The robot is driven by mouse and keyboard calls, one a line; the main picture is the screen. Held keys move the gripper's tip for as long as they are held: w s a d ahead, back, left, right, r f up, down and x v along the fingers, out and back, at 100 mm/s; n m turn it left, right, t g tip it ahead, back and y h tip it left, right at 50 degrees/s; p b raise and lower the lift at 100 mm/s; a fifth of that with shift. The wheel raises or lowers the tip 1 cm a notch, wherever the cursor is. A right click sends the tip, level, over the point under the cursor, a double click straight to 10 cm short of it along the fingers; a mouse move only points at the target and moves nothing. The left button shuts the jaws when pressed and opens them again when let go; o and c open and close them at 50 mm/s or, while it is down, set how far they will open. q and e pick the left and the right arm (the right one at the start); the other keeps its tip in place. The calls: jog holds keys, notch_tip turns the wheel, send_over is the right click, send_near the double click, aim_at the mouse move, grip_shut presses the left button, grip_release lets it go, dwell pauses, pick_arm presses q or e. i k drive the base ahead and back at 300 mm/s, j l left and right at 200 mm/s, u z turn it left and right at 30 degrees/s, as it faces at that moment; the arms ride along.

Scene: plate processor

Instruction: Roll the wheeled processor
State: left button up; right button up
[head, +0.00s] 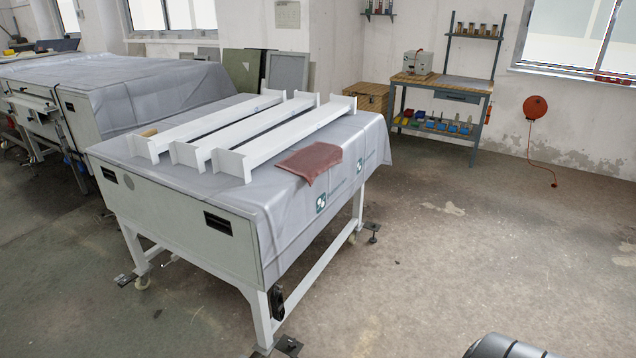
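The wheeled processor (180,208) is a large white box on a white leg frame, standing in the middle left of the head view. A grey sheet (268,212) covers its top and hangs over its right side. Dark recessed handles show on its near face. A caster (143,282) shows at the left leg, with flat metal feet near the legs. Three white beams (262,140) and a folded reddish cloth (310,160) lie on top. Neither gripper shows. A dark rounded part of mine is at the bottom right edge, apart from the processor.
Another sheet-covered machine (85,88) stands behind on the left. A workbench (450,92) with shelves is at the back wall, beside a wooden crate (366,97). An orange reel (535,107) hangs on the wall. The floor (470,250) to the right is clear.

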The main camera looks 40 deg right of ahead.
aim_at(285, 213)
jog(key=z, duration=1.1)
